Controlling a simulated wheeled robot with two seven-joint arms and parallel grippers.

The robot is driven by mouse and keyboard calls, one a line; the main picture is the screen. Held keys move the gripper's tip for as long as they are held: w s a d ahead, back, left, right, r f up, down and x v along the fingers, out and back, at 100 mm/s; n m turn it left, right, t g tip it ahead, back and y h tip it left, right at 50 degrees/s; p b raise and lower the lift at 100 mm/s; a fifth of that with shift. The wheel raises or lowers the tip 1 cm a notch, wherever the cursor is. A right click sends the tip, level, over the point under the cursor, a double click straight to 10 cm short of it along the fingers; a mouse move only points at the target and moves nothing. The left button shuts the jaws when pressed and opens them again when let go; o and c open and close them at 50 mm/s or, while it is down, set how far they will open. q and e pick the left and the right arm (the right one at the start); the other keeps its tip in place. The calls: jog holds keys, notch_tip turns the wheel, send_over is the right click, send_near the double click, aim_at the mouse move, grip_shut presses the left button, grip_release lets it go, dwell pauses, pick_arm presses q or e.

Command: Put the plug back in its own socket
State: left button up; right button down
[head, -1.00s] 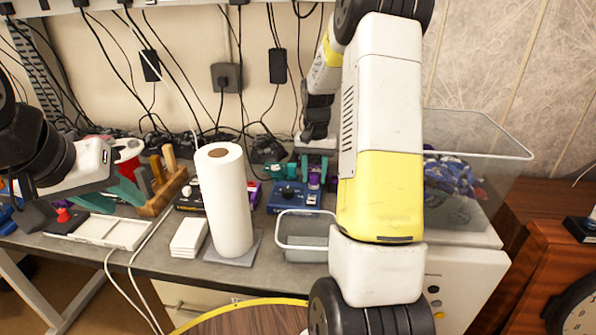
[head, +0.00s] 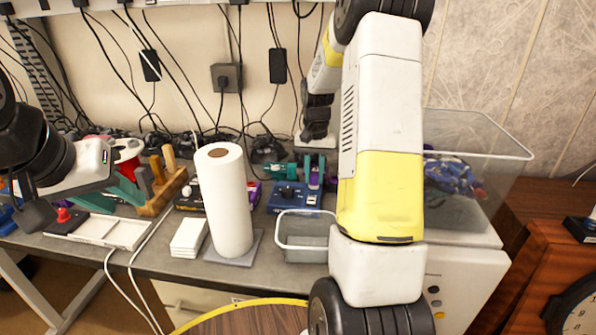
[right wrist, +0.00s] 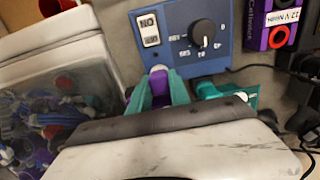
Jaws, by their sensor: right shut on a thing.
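The blue box also shows in the head view (head: 290,198). I cannot make out the socket. My left gripper (head: 107,196) is at the far left, its teal fingers apart and empty.
A teal piece with a white tip (right wrist: 225,98) lies beside my right fingers. A purple box with a red knob (right wrist: 279,30) is near. A paper roll (head: 225,205), a clear tub (head: 306,243) and a wooden rack (head: 160,200) stand on the bench. Cables hang behind.

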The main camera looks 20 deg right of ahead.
aim_at(314, 173)
jog(key=shift+r, duration=1.15)
jog(key=shift+r, duration=1.65)
jog(key=c, duration=1.9)
grip_release()
grip_shut()
